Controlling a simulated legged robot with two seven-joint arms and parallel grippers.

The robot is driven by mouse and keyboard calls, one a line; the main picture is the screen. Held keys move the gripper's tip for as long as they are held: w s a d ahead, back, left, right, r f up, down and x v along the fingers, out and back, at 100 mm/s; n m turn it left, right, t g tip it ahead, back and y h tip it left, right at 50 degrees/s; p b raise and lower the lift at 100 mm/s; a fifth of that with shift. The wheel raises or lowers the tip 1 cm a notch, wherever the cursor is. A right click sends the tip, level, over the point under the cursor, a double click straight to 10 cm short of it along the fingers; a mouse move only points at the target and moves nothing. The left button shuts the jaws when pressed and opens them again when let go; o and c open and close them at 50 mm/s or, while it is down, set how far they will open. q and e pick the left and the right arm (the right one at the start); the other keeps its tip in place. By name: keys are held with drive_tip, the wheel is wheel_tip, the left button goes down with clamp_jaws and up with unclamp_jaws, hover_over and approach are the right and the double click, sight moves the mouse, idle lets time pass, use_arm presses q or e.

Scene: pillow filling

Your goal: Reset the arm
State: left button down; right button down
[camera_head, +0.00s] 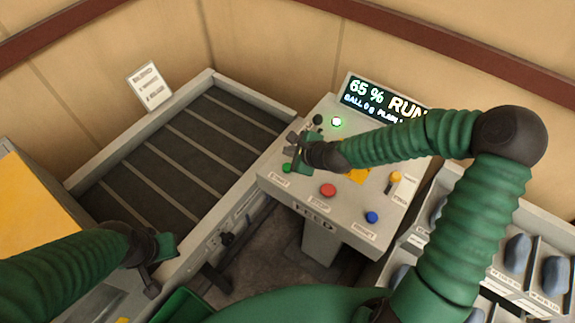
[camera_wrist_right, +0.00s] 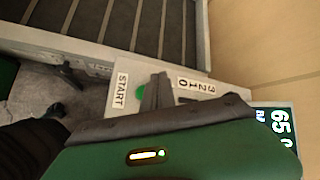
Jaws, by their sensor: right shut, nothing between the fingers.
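My right arm reaches in from the right in the head view. My right gripper (camera_head: 293,141) is over the left part of the grey control panel (camera_head: 275,183), beside the green START button (camera_head: 287,168). In the right wrist view, the gripper's dark fingers (camera_wrist_right: 157,92) are shut with nothing between them, next to the green button (camera_wrist_right: 140,92). I cannot tell whether they touch the panel. My left gripper (camera_head: 152,285) is low at the left, near the conveyor's front edge. Its fingers are too small and dark to read.
The dark slatted conveyor (camera_head: 190,147) is empty. A red button (camera_head: 328,190), a blue button (camera_head: 372,217) and a yellow-topped knob (camera_head: 395,177) are on the panel. A bin rack (camera_head: 447,248) stands at the right.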

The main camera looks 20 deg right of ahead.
idle(0.3)
drive_tip(key=s+f+n+b, duration=0.1)
drive_tip(key=n, duration=0.1)
drive_tip(key=s+a+f+n+g+b, duration=0.1)
drive_tip(key=s+f+n, duration=0.1)
drive_tip(key=s+a+f+n+g, duration=0.1)
drive_tip(key=s+f+n, duration=0.1)
drive_tip(key=shift+s+f+n+b, duration=0.2)
drive_tip(key=shift+n+b, duration=0.1)
drive_tip(key=shift+b, duration=0.1)
drive_tip(key=s+n, duration=0.1)
drive_tip(key=s+f+n+g+b, duration=0.1)
drive_tip(key=s+n, duration=0.1)
drive_tip(key=s+f+n, duration=0.1)
drive_tip(key=shift+s+d+f+n+g+h+b, duration=0.1)
drive_tip(key=shift+s+d+n+g+h+b, duration=0.05)
drive_tip(key=shift+d+n+g+h+b, duration=0.2)
drive_tip(key=s+d+r+n+g+h+b, duration=0.1)
drive_tip(key=s+d+n+g+h+b, duration=0.1)
drive_tip(key=s+n, duration=0.9)
drive_tip(key=d+n+b, duration=0.1)
drive_tip(key=d, duration=0.1)
drive_tip(key=shift+s+d+r+b, duration=0.15)
drive_tip(key=shift+s+d+b, duration=0.15)
drive_tip(key=shift+b, duration=0.1)
drive_tip(key=shift+a+h, duration=0.1)
drive_tip(key=shift+h, duration=0.15)
drive_tip(key=shift+s+a+r, duration=0.1)
drive_tip(key=shift+s+a, duration=0.05)
drive_tip(key=shift+a, duration=0.1)
